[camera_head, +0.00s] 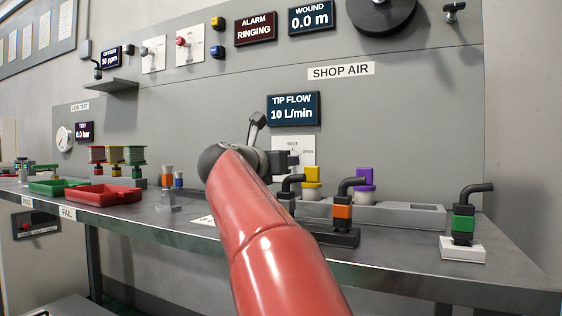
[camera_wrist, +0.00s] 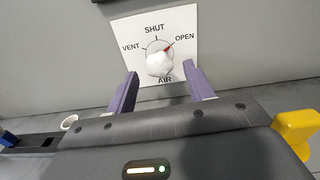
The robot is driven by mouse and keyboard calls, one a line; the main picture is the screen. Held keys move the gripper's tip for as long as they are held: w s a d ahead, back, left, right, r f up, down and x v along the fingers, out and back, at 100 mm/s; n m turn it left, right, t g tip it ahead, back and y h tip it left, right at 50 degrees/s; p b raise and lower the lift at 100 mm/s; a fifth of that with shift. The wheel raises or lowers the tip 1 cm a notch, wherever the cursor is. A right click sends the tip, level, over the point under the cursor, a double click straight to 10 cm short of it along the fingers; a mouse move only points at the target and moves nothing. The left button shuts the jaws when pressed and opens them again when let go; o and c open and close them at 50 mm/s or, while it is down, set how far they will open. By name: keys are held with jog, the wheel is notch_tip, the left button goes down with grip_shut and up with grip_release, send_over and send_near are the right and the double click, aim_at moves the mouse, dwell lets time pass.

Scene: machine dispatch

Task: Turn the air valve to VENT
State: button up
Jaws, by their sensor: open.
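The air valve is a white knob (camera_wrist: 159,63) on a white plate (camera_wrist: 125,28) marked VENT, SHUT and OPEN. Its red mark points up and right toward OPEN. My gripper (camera_wrist: 160,70) is open, with one purple finger low on each side of the knob and visible gaps between. I cannot tell how near the fingertips are to the panel. In the head view the plate (camera_head: 303,143) is below the TIP FLOW display, and my gripper (camera_head: 283,160) is in front of it, hiding the knob.
The TIP FLOW display (camera_head: 293,109) reads 10 L/min. On the bench (camera_head: 400,248) below are a grey tray (camera_head: 398,214), an orange-banded tool (camera_head: 343,212) and a green-banded tool (camera_head: 463,223). Red (camera_head: 103,194) and green (camera_head: 55,187) trays lie at left.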

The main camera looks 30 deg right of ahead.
jog(key=shift+x, duration=0.85)
jog(key=c, duration=1)
jog(key=shift+o, duration=0.2)
